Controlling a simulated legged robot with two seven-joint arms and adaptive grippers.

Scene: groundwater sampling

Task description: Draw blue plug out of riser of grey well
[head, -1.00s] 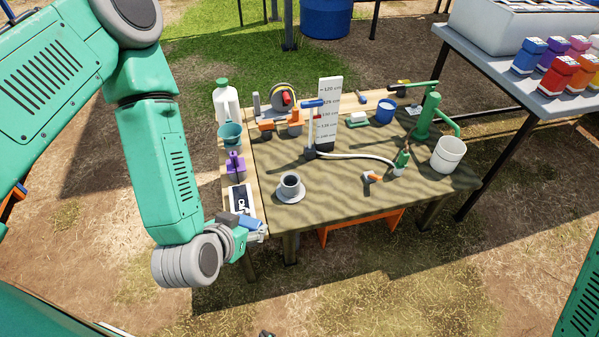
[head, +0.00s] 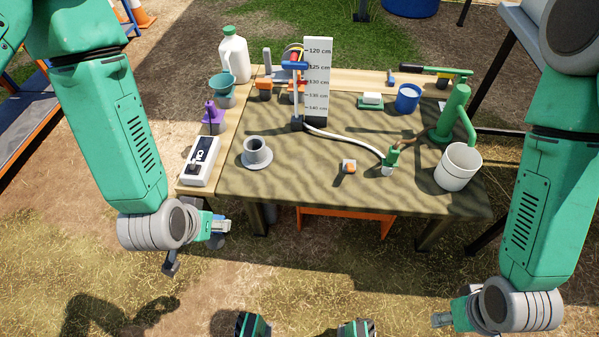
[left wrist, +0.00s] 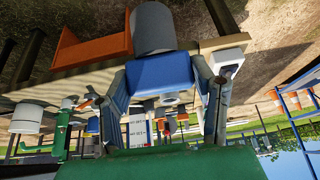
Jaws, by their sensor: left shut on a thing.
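The grey well (head: 256,153) is a short grey riser on a round flange, on the left part of the table. Its dark mouth faces up and no plug shows in it. My left gripper (head: 218,228) is in front of the table's near left corner, apart from the well. In the left wrist view, which is upside down, the blue plug (left wrist: 160,72) sits between the two fingers of this gripper (left wrist: 160,95), which is shut on it. My right gripper (head: 443,320) is low at the front right, away from the table; its finger opening is unclear.
A white meter (head: 201,160), a purple item (head: 213,115) and a teal cup (head: 222,84) line the table's left edge. A depth board (head: 317,80) stands at the back. A green pump (head: 452,112) and white bucket (head: 458,166) are at right.

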